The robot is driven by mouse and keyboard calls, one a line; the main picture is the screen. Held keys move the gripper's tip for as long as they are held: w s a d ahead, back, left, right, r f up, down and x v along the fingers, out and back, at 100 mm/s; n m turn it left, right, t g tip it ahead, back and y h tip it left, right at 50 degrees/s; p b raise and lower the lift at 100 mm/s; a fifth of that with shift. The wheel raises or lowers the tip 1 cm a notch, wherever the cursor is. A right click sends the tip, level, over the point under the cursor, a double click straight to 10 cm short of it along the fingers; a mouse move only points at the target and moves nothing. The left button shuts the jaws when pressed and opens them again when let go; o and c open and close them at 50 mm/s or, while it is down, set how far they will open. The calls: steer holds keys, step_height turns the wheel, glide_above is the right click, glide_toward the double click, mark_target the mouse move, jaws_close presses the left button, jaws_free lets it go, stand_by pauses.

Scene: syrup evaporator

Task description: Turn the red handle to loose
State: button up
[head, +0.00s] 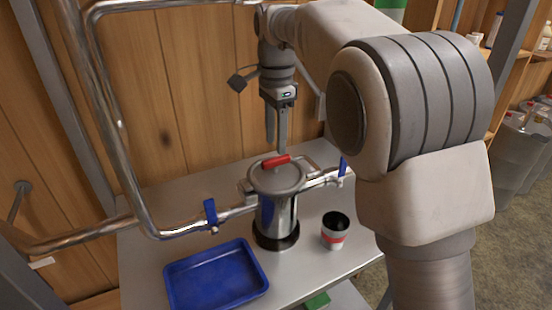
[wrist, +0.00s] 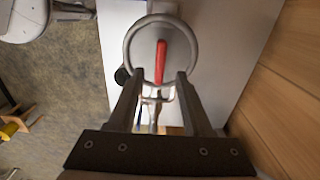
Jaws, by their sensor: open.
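The red handle (head: 276,162) sits on top of a steel canister's round lid (head: 275,177). In the wrist view the red handle (wrist: 161,62) shows as a narrow bar across the lid, running along the picture's height. My gripper (head: 277,148) points down just above the handle in the head view. I cannot tell whether a finger touches the handle. The canister body (head: 277,215) stands upright on a dark base.
Steel pipes join the canister on both sides, with blue levers (head: 210,213) on them. A blue tray (head: 215,277) lies front left on the metal table (head: 150,215). A black-topped cup (head: 335,229) stands right of the canister. A wooden wall is behind.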

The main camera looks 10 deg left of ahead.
mark_target(276, 158)
steer(key=shift+f, duration=2.2)
steer(key=shift+c, duration=0.2)
jaws_close()
